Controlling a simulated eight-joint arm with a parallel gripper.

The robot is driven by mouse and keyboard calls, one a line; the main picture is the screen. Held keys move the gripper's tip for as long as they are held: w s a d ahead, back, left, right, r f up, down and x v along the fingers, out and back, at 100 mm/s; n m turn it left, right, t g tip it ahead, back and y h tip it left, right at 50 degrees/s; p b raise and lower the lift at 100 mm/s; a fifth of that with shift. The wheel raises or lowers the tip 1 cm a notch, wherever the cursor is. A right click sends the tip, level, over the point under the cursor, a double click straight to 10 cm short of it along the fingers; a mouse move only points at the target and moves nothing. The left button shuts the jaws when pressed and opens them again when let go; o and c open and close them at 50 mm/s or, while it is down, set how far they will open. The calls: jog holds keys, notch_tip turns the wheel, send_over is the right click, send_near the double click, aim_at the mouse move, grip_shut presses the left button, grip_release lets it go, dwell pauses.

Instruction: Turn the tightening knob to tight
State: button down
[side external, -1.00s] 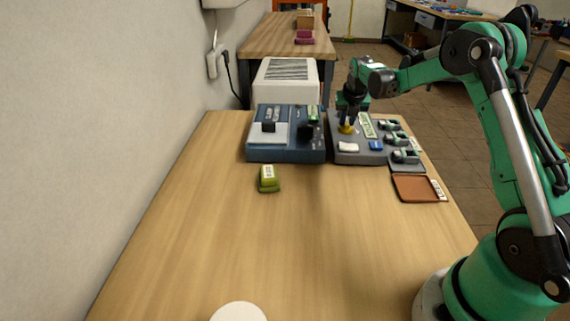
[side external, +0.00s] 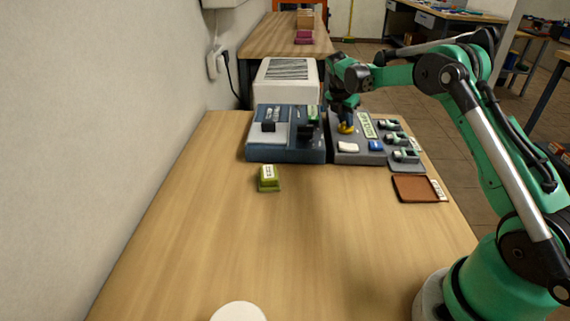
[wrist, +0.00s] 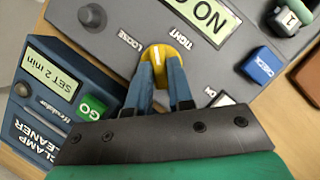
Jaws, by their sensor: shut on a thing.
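The yellow tightening knob (wrist: 178,54) sits on the grey panel (wrist: 110,45) between the printed words LOOSE and TIGHT in the wrist view. Its white pointer line aims towards the gap between the two words, not squarely at either. My gripper (wrist: 160,66) is shut on the knob, with its blue fingers on the near side hiding part of it. In the side view the knob (side external: 346,129) shows below my gripper (side external: 345,122) at the panel's left part. A pale green display (wrist: 205,14) on the panel reads NO, its rest cut off.
A blue clamp cleaner (wrist: 60,85) with a green GO button stands close beside the panel. The panel also has a blue CHECK button (wrist: 262,66) and a grey round knob (wrist: 92,17). A green block (side external: 268,180) and brown tray (side external: 413,189) lie in front. The table's front is mostly clear.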

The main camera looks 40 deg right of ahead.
jog(key=m+g, duration=0.1)
jog(key=m, duration=0.1)
jog(key=m+g, duration=0.1)
jog(key=m, duration=0.2)
jog(key=shift+w+y, duration=0.2)
jog(key=shift+y, duration=0.1)
jog(key=shift+m, duration=0.3)
jog(key=c, duration=0.8)
grip_release()
jog(key=shift+v, duration=2.75)
